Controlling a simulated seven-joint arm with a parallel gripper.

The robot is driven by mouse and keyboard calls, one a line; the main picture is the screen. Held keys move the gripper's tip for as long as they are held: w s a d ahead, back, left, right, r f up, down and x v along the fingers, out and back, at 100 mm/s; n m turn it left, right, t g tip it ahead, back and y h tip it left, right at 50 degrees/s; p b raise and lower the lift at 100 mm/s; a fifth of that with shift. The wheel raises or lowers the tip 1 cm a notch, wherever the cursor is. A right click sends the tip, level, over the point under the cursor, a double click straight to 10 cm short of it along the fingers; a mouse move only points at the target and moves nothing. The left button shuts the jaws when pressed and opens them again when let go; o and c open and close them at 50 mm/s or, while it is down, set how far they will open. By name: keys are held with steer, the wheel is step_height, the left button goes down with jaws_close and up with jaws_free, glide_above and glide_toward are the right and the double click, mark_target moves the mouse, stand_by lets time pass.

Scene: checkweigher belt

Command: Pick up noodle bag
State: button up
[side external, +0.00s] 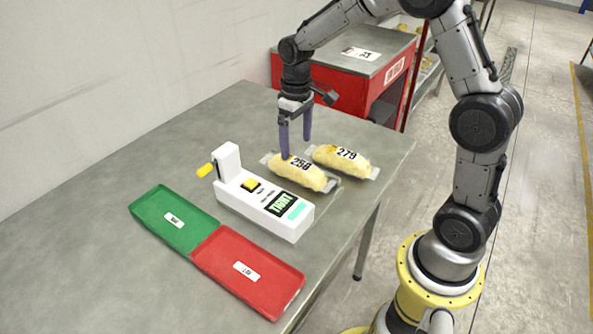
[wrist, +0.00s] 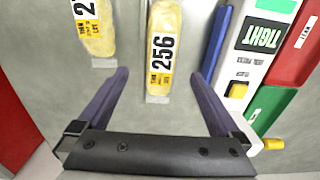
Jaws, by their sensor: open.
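Two pale yellow noodle bags lie on the grey table. The nearer noodle bag (side external: 312,179), labelled 256, also shows in the wrist view (wrist: 165,22), upper middle. The second noodle bag (side external: 343,162), labelled 279, lies beside it, farther right; in the wrist view it is at upper left (wrist: 96,38), partly cut off. My gripper (side external: 296,149) has purple fingers pointing down over the left end of the 256 bag. In the wrist view the gripper (wrist: 160,74) is open, with the end of the 256 bag between the fingertip lines. I cannot tell whether a fingertip touches it.
A white checkweigher (side external: 265,205) marked TIGHT, with yellow parts, stands left of the bags. A red cabinet (side external: 340,85) stands behind the table. The table's back left is clear.

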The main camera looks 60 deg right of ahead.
mark_target(297, 162)
steer(key=shift+s+a+f, duration=0.1)
steer(key=shift+f, duration=1.35)
steer(key=shift+s+a+f, duration=0.1)
steer(key=shift+f, duration=1.3)
steer(key=shift+w, duration=0.1)
jaws_close()
steer(key=shift+r, duration=0.1)
